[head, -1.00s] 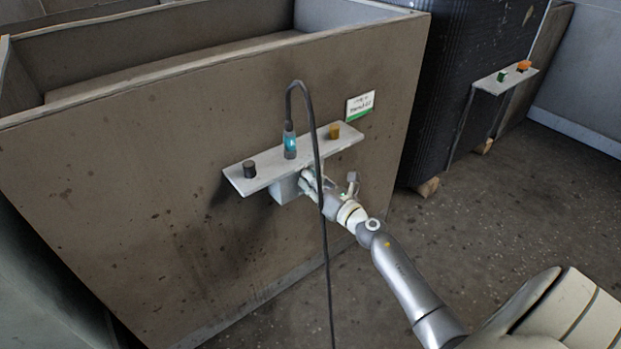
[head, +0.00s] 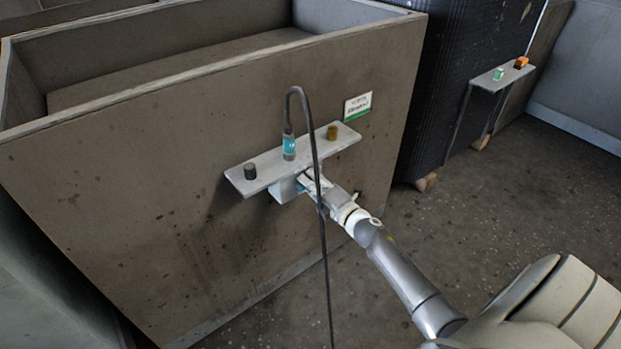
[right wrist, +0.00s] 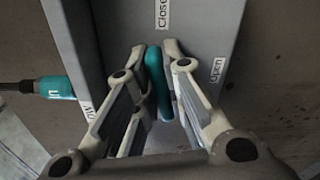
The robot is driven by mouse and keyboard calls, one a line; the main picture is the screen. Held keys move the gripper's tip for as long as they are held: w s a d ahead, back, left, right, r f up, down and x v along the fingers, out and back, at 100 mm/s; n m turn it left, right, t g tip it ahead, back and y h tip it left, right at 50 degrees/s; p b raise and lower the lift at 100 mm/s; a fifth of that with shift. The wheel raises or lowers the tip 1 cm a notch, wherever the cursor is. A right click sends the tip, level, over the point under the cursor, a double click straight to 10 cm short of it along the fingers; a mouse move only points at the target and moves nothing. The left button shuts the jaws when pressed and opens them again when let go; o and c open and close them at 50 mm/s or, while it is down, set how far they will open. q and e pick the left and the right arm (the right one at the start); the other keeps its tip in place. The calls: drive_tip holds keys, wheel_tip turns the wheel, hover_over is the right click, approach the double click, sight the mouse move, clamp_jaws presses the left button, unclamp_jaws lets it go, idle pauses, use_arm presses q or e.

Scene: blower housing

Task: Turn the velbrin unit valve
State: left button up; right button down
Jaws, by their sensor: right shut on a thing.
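The valve's teal handle (right wrist: 156,75) shows in the right wrist view on a grey box (right wrist: 215,25). A "Close" label (right wrist: 162,12) is just past its far end, and an "Open" label (right wrist: 216,69) is to the right. The handle points roughly toward "Close". My right gripper (right wrist: 157,50) is shut on the handle, one finger on each side. In the head view my right gripper (head: 312,184) is at the box under the wall shelf (head: 270,172), and the handle is mostly hidden there. My left gripper is not in view.
A black cable (head: 317,165) with a teal plug (head: 289,148) loops over the shelf and hangs in front of my right gripper. A black knob (head: 250,171) and a brown knob (head: 333,132) stand on the shelf. A green-and-white sign (head: 358,106) is above it.

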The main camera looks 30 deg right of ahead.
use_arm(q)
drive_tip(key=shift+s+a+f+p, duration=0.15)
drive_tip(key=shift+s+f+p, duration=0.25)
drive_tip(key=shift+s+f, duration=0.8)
use_arm(e)
drive_tip(key=shift+m, duration=1.4)
drive_tip(key=c, duration=1.5)
unclamp_jaws()
drive_tip(key=shift+d+f, duration=0.1)
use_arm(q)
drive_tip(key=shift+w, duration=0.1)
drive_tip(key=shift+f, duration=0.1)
use_arm(e)
drive_tip(key=s, duration=1.2)
drive_tip(key=shift+d, duration=0.45)
